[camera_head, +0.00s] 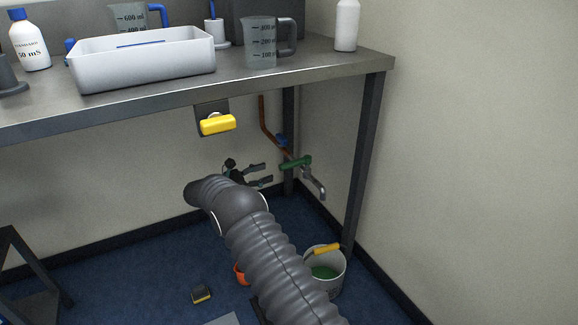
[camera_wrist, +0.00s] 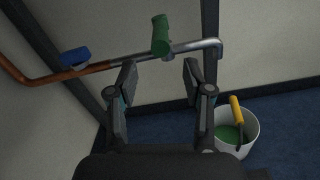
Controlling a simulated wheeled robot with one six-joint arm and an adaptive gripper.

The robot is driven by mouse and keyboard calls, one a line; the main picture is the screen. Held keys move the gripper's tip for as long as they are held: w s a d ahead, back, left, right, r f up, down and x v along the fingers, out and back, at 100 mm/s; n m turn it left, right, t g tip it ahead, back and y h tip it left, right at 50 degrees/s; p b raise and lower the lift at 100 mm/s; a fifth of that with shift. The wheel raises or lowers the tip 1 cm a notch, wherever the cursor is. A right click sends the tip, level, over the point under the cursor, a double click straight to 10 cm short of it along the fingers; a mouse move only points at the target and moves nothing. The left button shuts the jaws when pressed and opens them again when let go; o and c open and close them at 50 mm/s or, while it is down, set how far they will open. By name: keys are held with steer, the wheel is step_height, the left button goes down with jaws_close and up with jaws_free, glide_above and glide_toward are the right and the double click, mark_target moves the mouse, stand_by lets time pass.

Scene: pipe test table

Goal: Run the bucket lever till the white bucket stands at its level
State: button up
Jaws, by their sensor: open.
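A green lever (camera_head: 296,162) sits on a metal tap pipe (camera_head: 315,186) below the table's right end. In the wrist view the green lever (camera_wrist: 160,35) stands just beyond my fingertips, roughly centred between them. My gripper (camera_head: 268,174) is open and empty, apart from the lever; its two fingers (camera_wrist: 160,72) show spread in the wrist view. The white bucket (camera_head: 334,283) stands on the floor below, holding something green, and it also shows at the right of the wrist view (camera_wrist: 246,146). No stream from the spout shows. A level mark cannot be made out.
A copper pipe with a blue lever (camera_head: 281,140) joins the tap from the left. A yellow handle (camera_head: 218,124) hangs under the steel table (camera_head: 345,66). The table leg (camera_head: 363,165) stands right of the tap.

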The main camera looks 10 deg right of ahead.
mark_target(289, 166)
steer(key=x, duration=1)
steer(key=shift+p, duration=0.3)
jaws_close()
